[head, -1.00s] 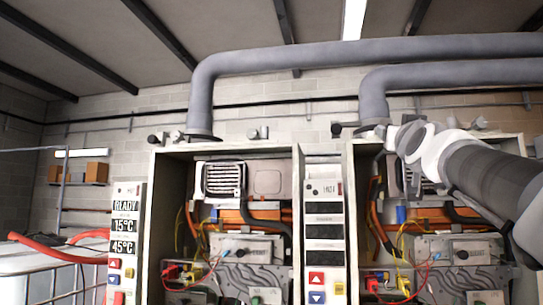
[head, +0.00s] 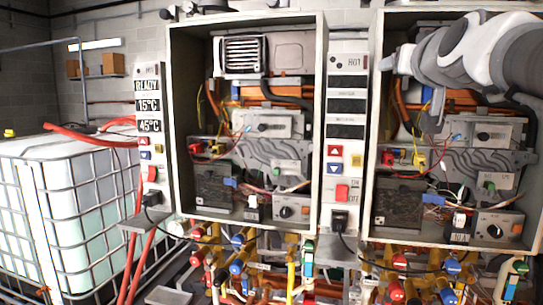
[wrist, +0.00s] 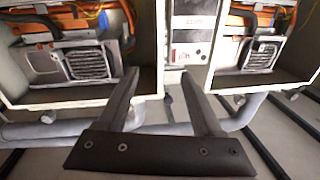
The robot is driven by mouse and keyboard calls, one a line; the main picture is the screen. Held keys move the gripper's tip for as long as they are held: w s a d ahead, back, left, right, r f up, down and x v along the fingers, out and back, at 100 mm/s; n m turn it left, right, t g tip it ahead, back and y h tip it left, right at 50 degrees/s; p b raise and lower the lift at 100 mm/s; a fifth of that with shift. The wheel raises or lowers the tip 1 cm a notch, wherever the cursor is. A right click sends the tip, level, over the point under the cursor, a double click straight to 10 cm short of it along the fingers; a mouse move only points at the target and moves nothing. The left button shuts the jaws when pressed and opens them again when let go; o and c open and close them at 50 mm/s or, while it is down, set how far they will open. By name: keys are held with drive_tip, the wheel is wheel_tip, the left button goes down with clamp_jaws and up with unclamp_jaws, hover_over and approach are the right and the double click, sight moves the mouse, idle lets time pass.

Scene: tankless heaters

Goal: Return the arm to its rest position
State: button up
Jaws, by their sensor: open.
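My arm (head: 490,50), with white and dark grey links, reaches in from the upper right of the head view, in front of the top of the right heater cabinet (head: 377,120). The wrist picture looks upside down. The fingers point toward the control panel (wrist: 188,30) between the two open cabinets, and grey pipes (wrist: 70,128) pass behind them.
The left heater cabinet (head: 325,110) stands open, with wires and a vented box (head: 243,56) inside. Coloured valves (head: 237,267) and pipes crowd below the cabinets. A caged white tank (head: 85,225) stands at the left. A display panel (head: 149,110) reads READY, 15°C and 45°C.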

drive_tip(key=s+a+f+n+g+y, duration=0.1)
drive_tip(key=s+a+f+g, duration=0.15)
drive_tip(key=f, duration=0.55)
drive_tip(key=s+a+f+g+y, duration=0.1)
drive_tip(key=s+a+f+g, duration=0.2)
drive_tip(key=f, duration=0.5)
drive_tip(key=s+a+f+n+g+y, duration=0.1)
drive_tip(key=s+a+f+g, duration=0.1)
drive_tip(key=s+f, duration=0.45)
drive_tip(key=s+a+f+g, duration=0.1)
drive_tip(key=s+f+g, duration=0.1)
drive_tip(key=s+f, duration=0.3)
drive_tip(key=s+f+g, duration=0.3)
drive_tip(key=s+f, duration=0.3)
drive_tip(key=f, duration=0.7)
drive_tip(key=shift+s+a+n, duration=0.25)
drive_tip(key=shift+a+n, duration=0.05)
drive_tip(key=shift+a, duration=0.05)
